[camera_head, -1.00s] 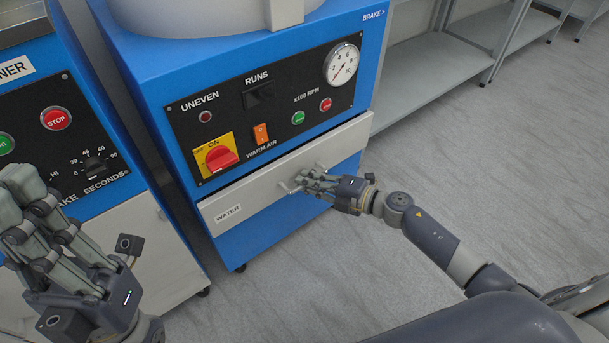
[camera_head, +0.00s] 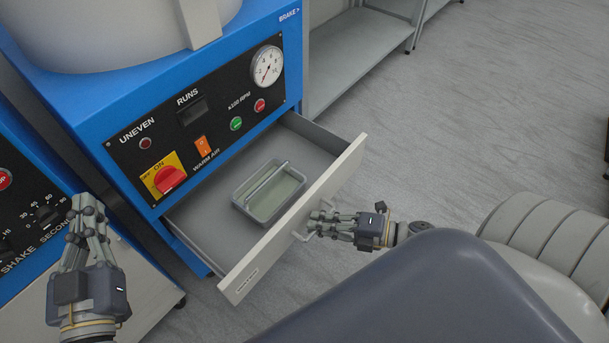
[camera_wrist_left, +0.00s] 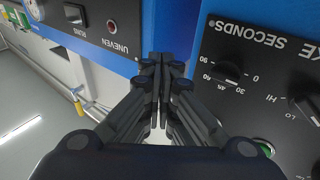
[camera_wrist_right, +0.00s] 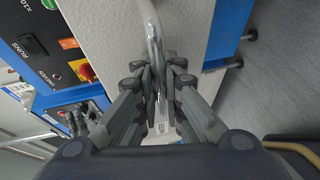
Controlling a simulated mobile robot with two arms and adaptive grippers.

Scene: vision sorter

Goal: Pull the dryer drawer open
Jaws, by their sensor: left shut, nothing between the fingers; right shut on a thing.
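The dryer drawer (camera_head: 210,222) stands pulled out of the blue dryer (camera_head: 75,85), and its grey inside shows in the head view. A clear tray (camera_head: 270,210) with a bar across it sits in the drawer. My right gripper (camera_head: 312,224) is at the drawer's pale front (camera_head: 335,185), shut on the metal handle (camera_head: 298,237). In the right wrist view the handle (camera_wrist_right: 152,35) runs between the fingers (camera_wrist_right: 158,85). My left gripper (camera_head: 88,205) is shut and empty, left of the drawer. Its closed fingers also show in the left wrist view (camera_wrist_left: 161,70).
A second blue machine (camera_head: 40,255) with a shake-seconds dial stands at the left, close to my left gripper. A grey shelf (camera_head: 350,55) stands behind the dryer at the right. The floor (camera_head: 470,120) right of the drawer is clear.

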